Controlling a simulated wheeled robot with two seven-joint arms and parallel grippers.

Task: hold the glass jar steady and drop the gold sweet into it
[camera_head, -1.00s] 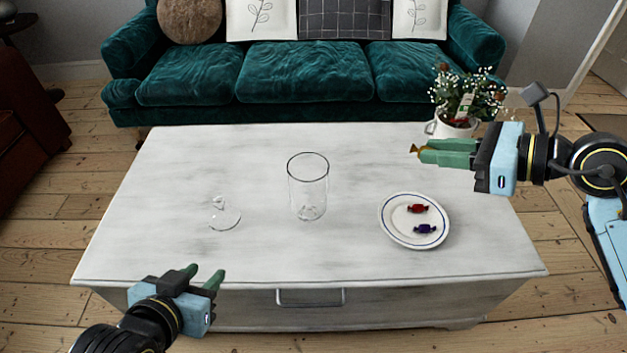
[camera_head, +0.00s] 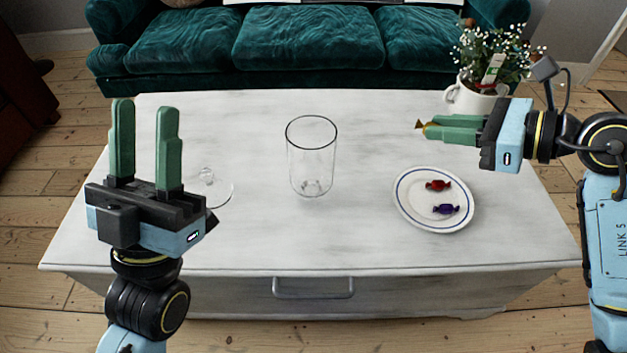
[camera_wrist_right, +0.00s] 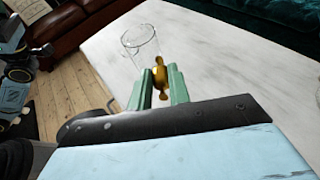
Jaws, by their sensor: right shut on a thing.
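The clear glass jar (camera_head: 311,158) stands upright and open-topped near the middle of the white table. My right gripper (camera_head: 428,129) is shut on the gold sweet (camera_head: 419,125), held above the table to the right of the jar. In the right wrist view the gold sweet (camera_wrist_right: 161,74) sits between the green fingers, with the jar (camera_wrist_right: 140,42) beyond it. My left gripper (camera_head: 143,130) is open and empty, fingers pointing up the picture, to the left of the jar and apart from it. It partly covers the glass lid (camera_head: 214,186).
A white plate with a blue rim (camera_head: 413,212) holds a red sweet (camera_head: 438,185) and a purple sweet (camera_head: 446,209). A flower pot (camera_head: 472,98) stands at the table's back right. A green sofa (camera_head: 300,45) is behind. The tabletop around the jar is clear.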

